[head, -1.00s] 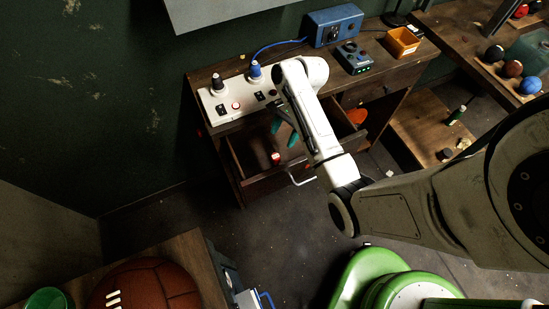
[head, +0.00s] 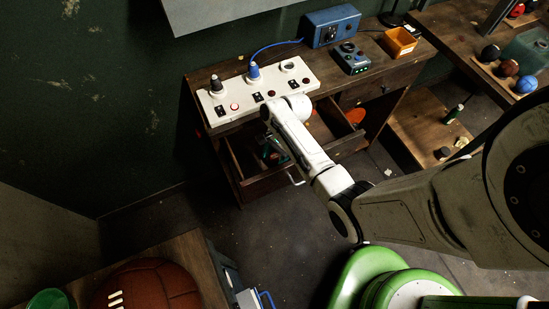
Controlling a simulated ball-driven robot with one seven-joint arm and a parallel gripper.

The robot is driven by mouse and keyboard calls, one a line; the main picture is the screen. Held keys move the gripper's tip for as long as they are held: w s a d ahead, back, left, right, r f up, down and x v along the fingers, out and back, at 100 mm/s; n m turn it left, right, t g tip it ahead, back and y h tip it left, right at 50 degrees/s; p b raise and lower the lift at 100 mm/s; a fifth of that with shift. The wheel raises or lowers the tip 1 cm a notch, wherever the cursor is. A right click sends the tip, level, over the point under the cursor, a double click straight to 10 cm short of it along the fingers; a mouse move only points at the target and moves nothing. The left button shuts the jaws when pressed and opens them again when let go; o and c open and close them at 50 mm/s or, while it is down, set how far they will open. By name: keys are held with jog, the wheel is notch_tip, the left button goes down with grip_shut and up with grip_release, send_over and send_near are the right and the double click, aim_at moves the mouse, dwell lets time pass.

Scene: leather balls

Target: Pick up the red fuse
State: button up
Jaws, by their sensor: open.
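The open left drawer (head: 247,186) of the wooden desk lies below my arm. My gripper (head: 272,157), with teal fingers, is down inside this drawer and is open by its look. The red fuse, a small red and white piece in the earlier view, lay in this drawer. Now it is hidden or too dark to make out at my fingers, so I cannot tell if they touch it.
A white socket panel (head: 225,108) with a dark plug (head: 217,88) and a blue plug (head: 254,72) stands on the desk behind my gripper. A second open drawer (head: 345,137) holds an orange object (head: 356,116). A blue box (head: 332,26) and orange bin (head: 400,42) stand farther back.

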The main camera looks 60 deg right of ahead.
jog(key=shift+c, duration=0.3)
jog(key=c, duration=1)
